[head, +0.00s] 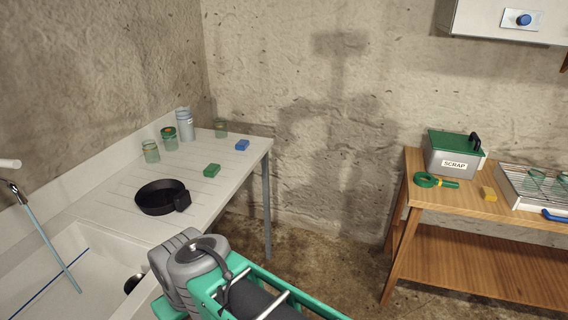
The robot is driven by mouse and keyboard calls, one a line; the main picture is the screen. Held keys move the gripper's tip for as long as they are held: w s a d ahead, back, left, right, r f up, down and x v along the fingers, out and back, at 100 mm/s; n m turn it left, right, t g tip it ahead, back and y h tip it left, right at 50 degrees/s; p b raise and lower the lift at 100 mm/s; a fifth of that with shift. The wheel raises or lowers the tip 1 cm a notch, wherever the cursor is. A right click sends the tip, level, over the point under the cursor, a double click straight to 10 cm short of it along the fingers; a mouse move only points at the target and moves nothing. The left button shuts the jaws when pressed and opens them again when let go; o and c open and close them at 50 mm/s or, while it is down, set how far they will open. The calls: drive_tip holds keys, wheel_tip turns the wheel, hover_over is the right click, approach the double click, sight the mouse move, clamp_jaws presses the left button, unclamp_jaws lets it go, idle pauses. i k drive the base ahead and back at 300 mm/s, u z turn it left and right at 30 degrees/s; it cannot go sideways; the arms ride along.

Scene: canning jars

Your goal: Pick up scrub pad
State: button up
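A small green block (212,170), which looks like the scrub pad, lies flat on the white drainboard (226,188) of the sink counter, right of a black pan. A similar small blue block (242,145) lies farther back near the counter's right end. A yellow block (488,193) lies on the wooden table at the right. Which of these is the scrub pad cannot be told for certain. Part of my grey and green arm shows at the bottom centre, in front of the counter. My gripper's fingers are not visible.
The black pan (160,198), several jars (151,151) and a grey cup stack (185,125) stand on the counter. The sink (60,270) is at lower left. The wooden table (450,200) at right holds a scrap bin (452,158), a green-handled tool (430,181) and a rack.

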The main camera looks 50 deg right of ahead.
sight(212, 169)
drive_tip(key=z, duration=1.85)
drive_tip(key=i, duration=1.9)
drive_tip(key=u, duration=4.2)
